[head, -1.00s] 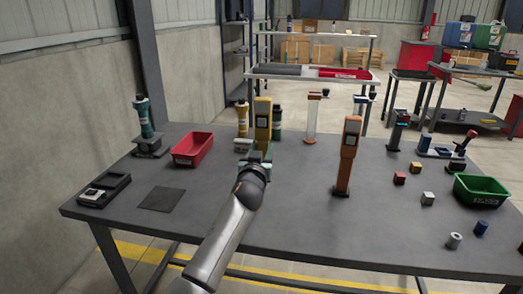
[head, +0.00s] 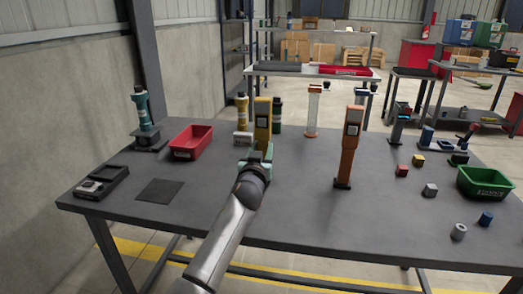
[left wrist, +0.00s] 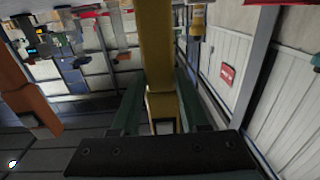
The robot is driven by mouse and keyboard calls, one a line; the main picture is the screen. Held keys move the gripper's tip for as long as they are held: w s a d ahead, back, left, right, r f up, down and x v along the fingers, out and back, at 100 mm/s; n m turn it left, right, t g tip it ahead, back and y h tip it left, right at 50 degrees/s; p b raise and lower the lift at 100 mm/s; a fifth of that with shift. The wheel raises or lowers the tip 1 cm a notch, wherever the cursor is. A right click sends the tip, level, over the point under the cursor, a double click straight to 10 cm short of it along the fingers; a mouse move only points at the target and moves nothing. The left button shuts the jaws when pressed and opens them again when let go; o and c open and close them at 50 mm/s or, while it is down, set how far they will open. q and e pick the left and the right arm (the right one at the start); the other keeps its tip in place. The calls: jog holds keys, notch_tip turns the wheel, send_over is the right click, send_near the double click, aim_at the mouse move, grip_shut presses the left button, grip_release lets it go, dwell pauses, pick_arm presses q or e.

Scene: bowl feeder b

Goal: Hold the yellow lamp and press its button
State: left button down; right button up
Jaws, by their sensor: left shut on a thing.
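In the left wrist view the yellow lamp (left wrist: 156,50) runs between the two green fingers of my left gripper (left wrist: 160,105). The lamp's base is hidden behind the gripper. An orange lamp (head: 349,145) of similar shape stands upright to the right, apart from my gripper. My right gripper does not show.
A red bin (head: 191,143) stands left of the yellow lamp. Yellow and green cylinders stand close behind it. A green bin (head: 485,182) and several small blocks are at the right. The table (head: 290,205) is clear between my left arm and the orange lamp.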

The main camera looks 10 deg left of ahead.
pick_arm(q)
jog(key=shift+f+b, duration=0.6)
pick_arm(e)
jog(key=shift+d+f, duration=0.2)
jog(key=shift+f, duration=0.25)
pick_arm(q)
jog(key=shift+f, duration=0.15)
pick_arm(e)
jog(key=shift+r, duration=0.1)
pick_arm(q)
jog(key=c, duration=1)
grip_release()
jog(key=shift+f, duration=0.1)
jog(key=shift+c, duration=0.2)
grip_shut()
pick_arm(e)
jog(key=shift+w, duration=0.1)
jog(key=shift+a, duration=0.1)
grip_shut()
